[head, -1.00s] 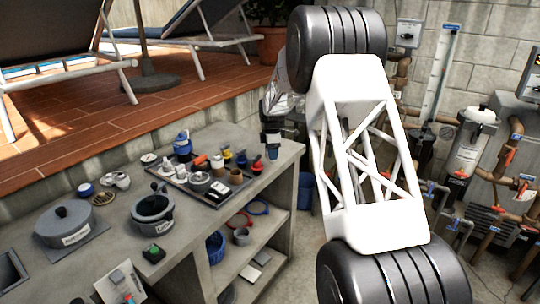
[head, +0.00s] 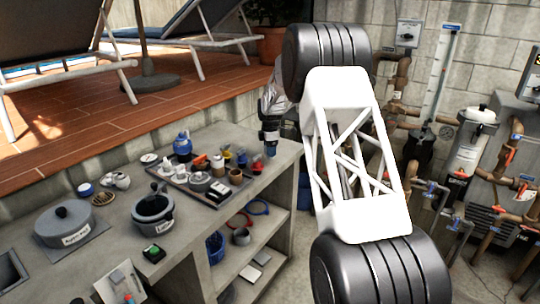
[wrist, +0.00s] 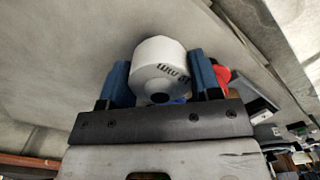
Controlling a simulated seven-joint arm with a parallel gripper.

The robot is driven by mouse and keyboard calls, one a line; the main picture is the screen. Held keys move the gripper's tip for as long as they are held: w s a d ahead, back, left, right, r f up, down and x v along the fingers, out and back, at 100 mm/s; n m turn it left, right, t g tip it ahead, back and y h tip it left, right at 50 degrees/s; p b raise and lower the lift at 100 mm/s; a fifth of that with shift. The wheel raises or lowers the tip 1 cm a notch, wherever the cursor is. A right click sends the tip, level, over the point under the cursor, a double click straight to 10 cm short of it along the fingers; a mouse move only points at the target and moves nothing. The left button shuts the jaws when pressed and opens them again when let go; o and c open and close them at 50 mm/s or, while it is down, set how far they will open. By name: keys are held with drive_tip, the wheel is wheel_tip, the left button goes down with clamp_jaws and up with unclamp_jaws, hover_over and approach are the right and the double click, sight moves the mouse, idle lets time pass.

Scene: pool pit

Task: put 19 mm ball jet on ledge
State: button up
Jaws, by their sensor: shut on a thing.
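The 19 mm ball jet (wrist: 158,68) is a white, round-bodied fitting with dark lettering and a dark round opening towards the wrist camera. My gripper (wrist: 159,75) is shut on it, with one blue finger on each side. In the head view my gripper (head: 270,148) hangs by the far right end of the grey bench (head: 205,238); the jet cannot be made out there. Which surface is the ledge is not clear; a concrete edge (head: 130,147) runs between the tiled terrace and the bench.
Pipes and a filter housing (head: 470,145) stand at the right. Sun loungers are on the raised terrace (head: 75,120).

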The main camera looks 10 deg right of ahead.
drive_tip(key=shift+f, duration=1.4)
drive_tip(key=shift+f, duration=0.15)
drive_tip(key=o, duration=0.9)
wheel_tip(320, 180, up, 12)
drive_tip(key=shift+r, duration=0.15)
